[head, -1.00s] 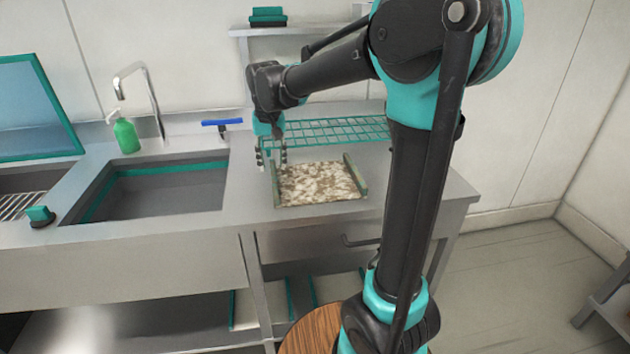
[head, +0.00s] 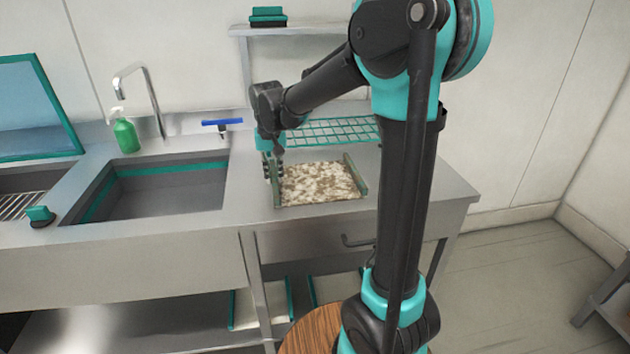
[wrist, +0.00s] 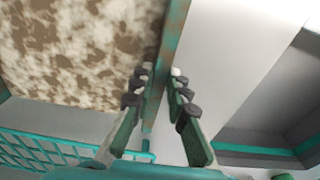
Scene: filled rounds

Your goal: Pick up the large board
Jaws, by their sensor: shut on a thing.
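The large board (head: 318,181) lies on the metal counter, with a mottled brown and cream face and green edge strips at its left and right. It also fills the upper left of the wrist view (wrist: 75,50). My gripper (head: 273,170) is at the board's left edge, pointing down. In the wrist view, my gripper's fingers (wrist: 162,90) stand on both sides of the green edge strip (wrist: 168,62) and are shut on it. The board looks flat on the counter; I cannot tell any gap beneath it.
A sink basin (head: 160,190) is left of the board. A green wire rack (head: 330,131) stands just behind it. A green soap bottle (head: 126,134), a tap (head: 152,95) and a blue-handled tool (head: 222,123) are at the back. Counter to the board's right is clear.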

